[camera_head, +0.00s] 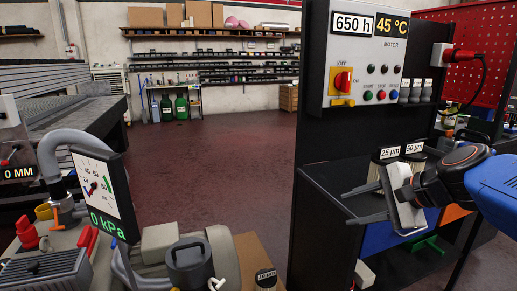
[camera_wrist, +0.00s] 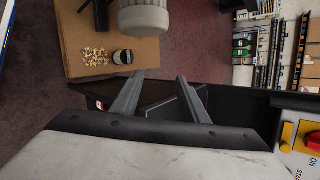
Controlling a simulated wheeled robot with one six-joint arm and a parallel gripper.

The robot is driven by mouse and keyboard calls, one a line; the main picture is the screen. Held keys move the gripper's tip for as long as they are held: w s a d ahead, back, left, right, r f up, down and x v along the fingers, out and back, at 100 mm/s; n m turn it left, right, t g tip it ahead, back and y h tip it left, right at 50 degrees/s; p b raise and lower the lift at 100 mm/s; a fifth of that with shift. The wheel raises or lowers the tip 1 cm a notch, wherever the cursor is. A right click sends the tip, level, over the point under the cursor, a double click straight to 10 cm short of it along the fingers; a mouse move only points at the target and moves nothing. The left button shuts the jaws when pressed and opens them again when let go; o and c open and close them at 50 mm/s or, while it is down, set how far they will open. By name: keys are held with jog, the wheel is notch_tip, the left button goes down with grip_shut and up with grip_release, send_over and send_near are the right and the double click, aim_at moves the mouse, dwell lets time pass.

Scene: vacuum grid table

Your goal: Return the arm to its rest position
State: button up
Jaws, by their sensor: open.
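My gripper (camera_head: 348,207) is at the right of the head view, in front of the black cabinet (camera_head: 330,135). Its two grey fingers point left and are apart, with nothing seen held between them. My blue arm reaches in from the right edge. In the wrist view my gripper (camera_wrist: 160,78) shows the same two spread fingers, with part of a dark shelf visible between and beyond them. Filters labelled 25 µm (camera_head: 389,154) and 50 µm (camera_head: 414,149) stand just behind my gripper in the head view; whether it touches anything there, I cannot tell.
A control panel (camera_head: 366,55) reading 650 h and 45 °C is above my gripper. A gauge (camera_head: 105,190) reading 0 kPa and a pump with hoses fill the lower left. A brown board (camera_wrist: 105,50) with loose pellets shows in the wrist view. Open floor (camera_head: 215,150) lies between.

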jog(key=s+d+f+n+g+h, duration=0.1)
jog(key=s+d+f+n+h, duration=0.1)
jog(key=s+f+n, duration=0.4)
jog(key=s+d+f+n+g+h, duration=0.2)
jog(key=s+d+f+n+h, duration=0.1)
jog(key=s+f+n, duration=0.4)
jog(key=shift+s+d+n+h, duration=0.2)
jog(key=shift+s+n+h, duration=0.4)
jog(key=shift+s+n, duration=0.5)
jog(key=shift+s, duration=0.1)
